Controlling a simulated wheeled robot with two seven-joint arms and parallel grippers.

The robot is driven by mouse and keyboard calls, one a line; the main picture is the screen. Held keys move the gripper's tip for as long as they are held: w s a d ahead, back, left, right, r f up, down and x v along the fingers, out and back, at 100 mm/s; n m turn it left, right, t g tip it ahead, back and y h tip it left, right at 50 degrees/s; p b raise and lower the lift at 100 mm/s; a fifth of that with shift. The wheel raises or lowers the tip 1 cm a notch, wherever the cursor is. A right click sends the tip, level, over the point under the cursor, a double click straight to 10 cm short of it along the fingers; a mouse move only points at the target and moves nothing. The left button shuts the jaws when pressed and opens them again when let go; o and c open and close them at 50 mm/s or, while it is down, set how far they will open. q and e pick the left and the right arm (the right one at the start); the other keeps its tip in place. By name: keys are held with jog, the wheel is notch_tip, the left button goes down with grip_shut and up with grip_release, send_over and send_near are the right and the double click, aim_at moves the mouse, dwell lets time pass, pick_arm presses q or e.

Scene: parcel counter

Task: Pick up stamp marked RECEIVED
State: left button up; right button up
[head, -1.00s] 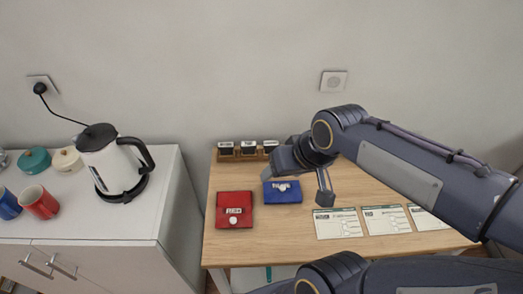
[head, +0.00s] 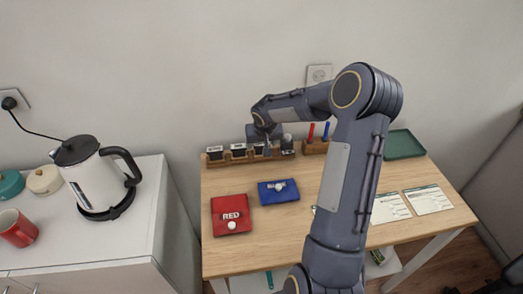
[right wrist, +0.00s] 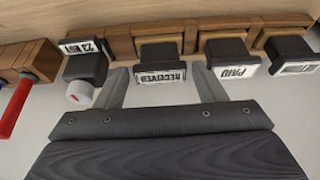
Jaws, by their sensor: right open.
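The RECEIVED stamp (right wrist: 160,64) has a dark block handle and a white label that reads upside down in the right wrist view. It sits in a slot of the wooden rack (head: 218,162) at the back of the counter. My right gripper (right wrist: 161,75) is open, with one finger on each side of this stamp, and I cannot tell whether they touch it. In the head view, my right gripper (head: 264,139) is over the rack and partly hides the stamp. The PAID stamp (right wrist: 230,57) stands beside it. My left gripper is not in view.
A date stamp (right wrist: 84,70) with a white knob and another stamp (right wrist: 290,55) share the rack. A pen holder (head: 315,147) and green tray (head: 403,144) stand to the right. Red (head: 231,215) and blue (head: 278,191) pads and paper forms (head: 427,200) lie in front.

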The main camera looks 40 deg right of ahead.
aim_at(262, 145)
jog(key=x, duration=0.3)
jog(key=shift+w+f, duration=0.1)
jog(key=shift+f, duration=0.2)
jog(key=c, duration=0.7)
jog(key=shift+c, duration=0.2)
